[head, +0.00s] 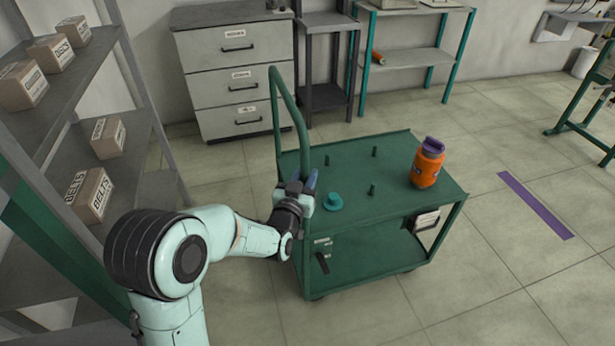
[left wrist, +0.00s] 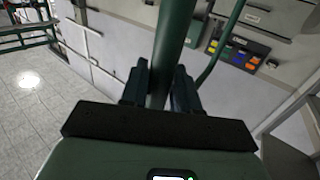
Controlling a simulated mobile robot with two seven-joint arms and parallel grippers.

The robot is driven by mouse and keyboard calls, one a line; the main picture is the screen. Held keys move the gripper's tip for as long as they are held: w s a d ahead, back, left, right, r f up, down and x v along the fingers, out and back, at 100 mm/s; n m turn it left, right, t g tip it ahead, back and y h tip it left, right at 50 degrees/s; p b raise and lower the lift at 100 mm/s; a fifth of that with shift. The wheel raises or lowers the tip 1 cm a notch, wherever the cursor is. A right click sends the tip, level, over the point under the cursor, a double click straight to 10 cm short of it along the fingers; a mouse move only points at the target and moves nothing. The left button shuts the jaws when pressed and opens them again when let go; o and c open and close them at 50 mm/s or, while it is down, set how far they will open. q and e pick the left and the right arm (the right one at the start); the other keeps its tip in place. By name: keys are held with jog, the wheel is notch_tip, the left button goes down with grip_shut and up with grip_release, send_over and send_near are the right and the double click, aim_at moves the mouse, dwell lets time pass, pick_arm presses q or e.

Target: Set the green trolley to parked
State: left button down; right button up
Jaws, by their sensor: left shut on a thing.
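The green trolley (head: 400,207) stands on the tiled floor in the middle of the head view, with a tall handle (head: 291,105) at its left end. My left gripper (head: 305,187) is at the handle's near upright, shut on it. In the left wrist view the handle (left wrist: 176,40) runs up between the fingers (left wrist: 160,88). An orange container with a purple top (head: 427,163), a teal knob-like piece (head: 334,201) and several short pegs are on the trolley's top. A small lever (head: 323,262) shows low on its handle end. My right gripper is not in view.
A shelf rack with boxes of belts (head: 92,195) stands close at left. A grey drawer cabinet (head: 236,70) and teal-legged shelf (head: 412,57) line the back wall. A purple floor strip (head: 535,205) lies right of the trolley, with open floor between.

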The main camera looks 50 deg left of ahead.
pick_arm(q)
jog(key=shift+s+a, duration=0.15)
jog(key=c, duration=1)
grip_release()
jog(key=shift+s, duration=0.1)
jog(key=shift+o, duration=0.2)
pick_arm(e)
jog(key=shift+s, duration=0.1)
pick_arm(q)
jog(key=v, duration=0.7)
jog(key=shift+s+p, duration=0.2)
jog(key=shift+p, duration=0.1)
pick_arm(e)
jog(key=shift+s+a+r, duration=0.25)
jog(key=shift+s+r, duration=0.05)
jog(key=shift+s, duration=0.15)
pick_arm(q)
jog(key=shift+d, duration=0.25)
